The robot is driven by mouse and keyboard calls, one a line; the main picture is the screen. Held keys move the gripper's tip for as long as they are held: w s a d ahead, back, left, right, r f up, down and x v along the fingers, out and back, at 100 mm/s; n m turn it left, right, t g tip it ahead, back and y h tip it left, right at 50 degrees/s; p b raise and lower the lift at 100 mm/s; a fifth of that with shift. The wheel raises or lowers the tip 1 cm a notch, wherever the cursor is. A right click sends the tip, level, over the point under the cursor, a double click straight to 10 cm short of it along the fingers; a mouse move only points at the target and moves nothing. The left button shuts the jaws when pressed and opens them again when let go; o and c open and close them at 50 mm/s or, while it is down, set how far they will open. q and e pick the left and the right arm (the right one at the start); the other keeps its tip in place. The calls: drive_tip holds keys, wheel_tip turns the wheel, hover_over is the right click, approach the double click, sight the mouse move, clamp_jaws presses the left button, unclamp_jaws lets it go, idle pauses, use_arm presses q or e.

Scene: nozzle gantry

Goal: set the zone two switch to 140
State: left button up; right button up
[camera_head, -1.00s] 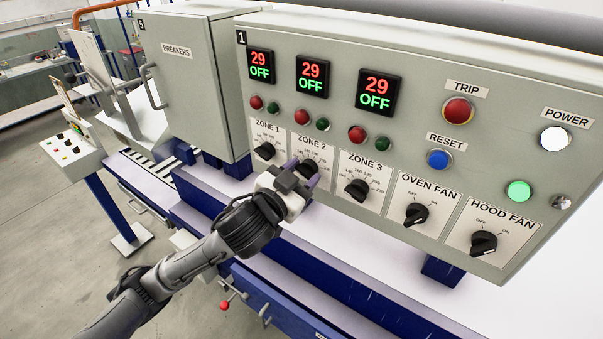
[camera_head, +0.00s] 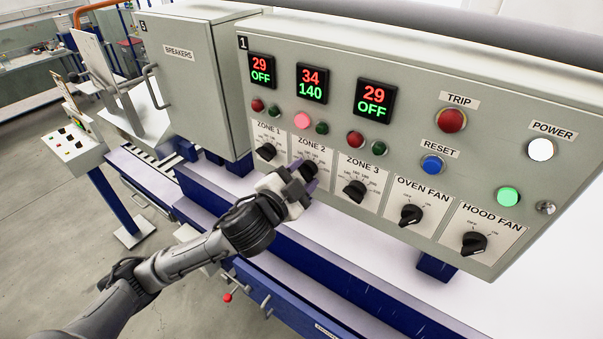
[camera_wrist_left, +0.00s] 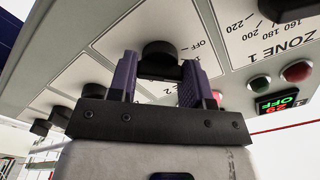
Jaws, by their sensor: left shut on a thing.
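The zone two switch (camera_head: 305,168) is a black knob on a white plate labelled ZONE 2 on the grey control panel. It also shows between the purple fingers in the left wrist view (camera_wrist_left: 158,55). My left gripper (camera_head: 302,175) is at this knob, shut on it, and partly hides it and its scale. The zone two display (camera_head: 312,84) reads 34 in red above 140 in green. The red lamp (camera_head: 302,120) under it is lit. My right gripper is not in view.
The zone one knob (camera_head: 266,152) and zone three knob (camera_head: 354,190) sit close on either side; displays above them read 29 and OFF. Oven fan (camera_head: 410,214) and hood fan (camera_head: 474,243) knobs are farther right. A breaker cabinet (camera_head: 195,85) stands left.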

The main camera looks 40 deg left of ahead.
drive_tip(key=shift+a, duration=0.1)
use_arm(q)
drive_tip(key=o, duration=0.9)
drive_tip(key=shift+s, duration=0.1)
